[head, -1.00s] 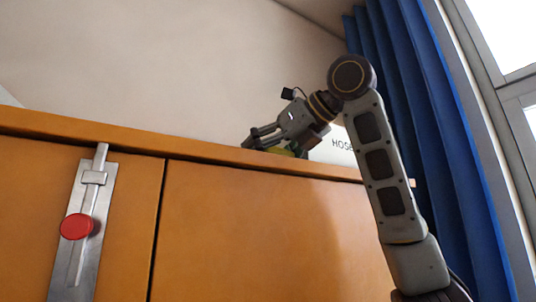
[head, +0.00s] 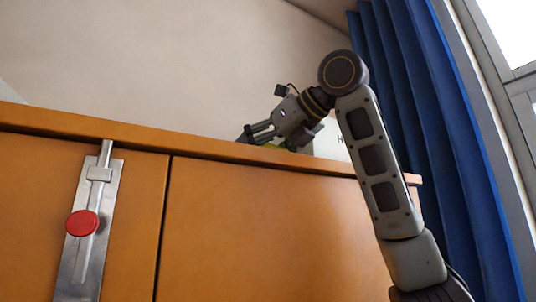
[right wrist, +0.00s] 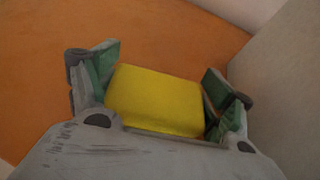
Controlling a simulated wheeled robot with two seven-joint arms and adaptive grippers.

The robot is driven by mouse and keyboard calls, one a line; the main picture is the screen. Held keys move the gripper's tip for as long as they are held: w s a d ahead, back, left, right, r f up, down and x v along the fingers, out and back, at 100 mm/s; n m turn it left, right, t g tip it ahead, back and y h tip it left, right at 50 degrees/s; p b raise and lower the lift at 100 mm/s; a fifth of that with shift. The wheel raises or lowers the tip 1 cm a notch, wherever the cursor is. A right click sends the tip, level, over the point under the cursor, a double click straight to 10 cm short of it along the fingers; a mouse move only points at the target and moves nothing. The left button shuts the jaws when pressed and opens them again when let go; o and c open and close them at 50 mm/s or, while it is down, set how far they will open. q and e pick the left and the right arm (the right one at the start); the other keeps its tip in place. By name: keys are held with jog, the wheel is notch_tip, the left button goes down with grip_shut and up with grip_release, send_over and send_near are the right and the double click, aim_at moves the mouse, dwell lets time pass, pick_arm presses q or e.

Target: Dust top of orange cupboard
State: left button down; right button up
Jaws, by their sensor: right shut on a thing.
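The orange cupboard (head: 260,220) fills the lower part of the head view, its top edge running across just above eye level. My right gripper (head: 250,135) is over the cupboard's top at the back of the edge. In the right wrist view, my right gripper (right wrist: 160,95) is shut on a yellow block-like duster or sponge (right wrist: 155,101), held between green finger pads. The orange cupboard top (right wrist: 150,35) lies beyond it; whether the yellow thing touches the top I cannot tell. My left gripper is not in view.
A pale box with lettering (head: 333,142) stands on the cupboard top behind my right gripper; its grey side (right wrist: 285,85) seems to show at right in the wrist view. A metal latch with a red knob (head: 82,223) is on the front. A blue curtain (head: 425,110) hangs at right.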

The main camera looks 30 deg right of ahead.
jog(key=shift+a, duration=1.3)
jog(key=shift+s, duration=0.1)
jog(key=shift+a+f, duration=0.1)
jog(key=shift+a, duration=2)
jog(key=shift+a, duration=0.1)
jog(key=shift+o, duration=0.2)
jog(key=shift+a, duration=0.1)
jog(key=shift+s+a, duration=0.15)
jog(key=shift+a, duration=1.8)
jog(key=shift+c, duration=0.2)
jog(key=shift+a, duration=0.15)
jog(key=shift+a, duration=2)
